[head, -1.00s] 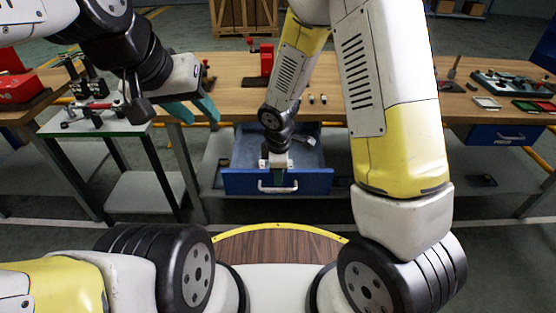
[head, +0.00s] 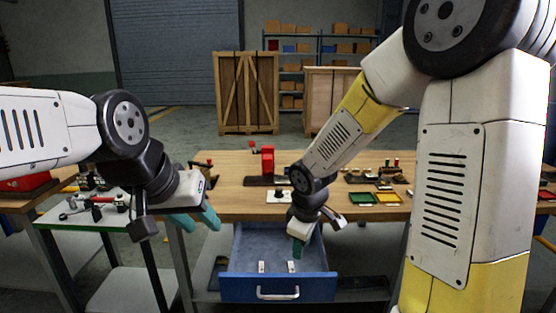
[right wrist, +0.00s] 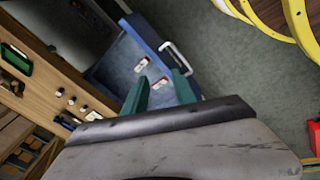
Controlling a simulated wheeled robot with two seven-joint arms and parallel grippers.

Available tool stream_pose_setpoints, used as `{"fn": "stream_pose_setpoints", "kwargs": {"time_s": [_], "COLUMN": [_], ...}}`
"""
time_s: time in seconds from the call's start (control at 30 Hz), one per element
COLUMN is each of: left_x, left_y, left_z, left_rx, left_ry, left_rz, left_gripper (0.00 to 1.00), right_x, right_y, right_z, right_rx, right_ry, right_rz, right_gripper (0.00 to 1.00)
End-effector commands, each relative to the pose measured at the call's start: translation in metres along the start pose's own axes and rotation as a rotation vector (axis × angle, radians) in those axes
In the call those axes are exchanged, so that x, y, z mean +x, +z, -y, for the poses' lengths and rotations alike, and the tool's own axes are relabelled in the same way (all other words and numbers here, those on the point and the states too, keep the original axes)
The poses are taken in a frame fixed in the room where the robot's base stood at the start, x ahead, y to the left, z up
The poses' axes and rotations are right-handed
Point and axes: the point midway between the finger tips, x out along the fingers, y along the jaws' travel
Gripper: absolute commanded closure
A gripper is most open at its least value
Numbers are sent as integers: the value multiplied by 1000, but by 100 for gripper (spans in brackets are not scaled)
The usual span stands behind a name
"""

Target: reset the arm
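My left gripper (head: 194,219) is at the left in the head view, in front of the bench's left end. Its teal fingers are apart with nothing between them. My right gripper (head: 299,247) hangs above the open blue drawer in the head view. In the right wrist view its two teal fingers (right wrist: 160,92) stand apart with the drawer floor behind them, and it looks empty. The blue drawer (head: 277,288) is pulled out below the bench top. Two small white pieces with red marks (head: 262,267) lie inside it, apart from the fingers.
The wooden bench (head: 235,198) carries a red tool (head: 267,160) and green and yellow trays (head: 362,198). A small side table (head: 95,220) with metal parts stands at the left. Wooden crates (head: 247,92) stand behind. Floor near the drawer looks free.

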Motion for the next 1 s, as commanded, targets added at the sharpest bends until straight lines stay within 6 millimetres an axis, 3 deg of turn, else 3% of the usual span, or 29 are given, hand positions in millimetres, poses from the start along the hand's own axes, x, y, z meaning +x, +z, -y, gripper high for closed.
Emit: {"fn": "stream_pose_setpoints", "kwargs": {"time_s": [0.03, 0.23, 0.5, 0.7, 1.0], "left_x": [0, 0, 0, 0, 0], "left_y": [0, 0, 0, 0, 0], "left_z": [0, 0, 0, 0, 0], "left_rx": [0, 0, 0, 0, 0], "left_ry": [0, 0, 0, 0, 0], "left_rz": [0, 0, 0, 0, 0], "left_gripper": [64, 64, 64, 64, 64], "right_x": [-24, -100, -180, -207, -212], "right_y": [10, 48, 92, 107, 110], "right_z": [-7, -9, 20, 41, 47], "right_rx": [94, 443, 849, 1008, 1044], "right_ry": [18, 42, 31, 10, 1], "right_rz": [-22, -100, -236, -305, -319], "right_gripper": [67, 67, 67, 67, 67]}}
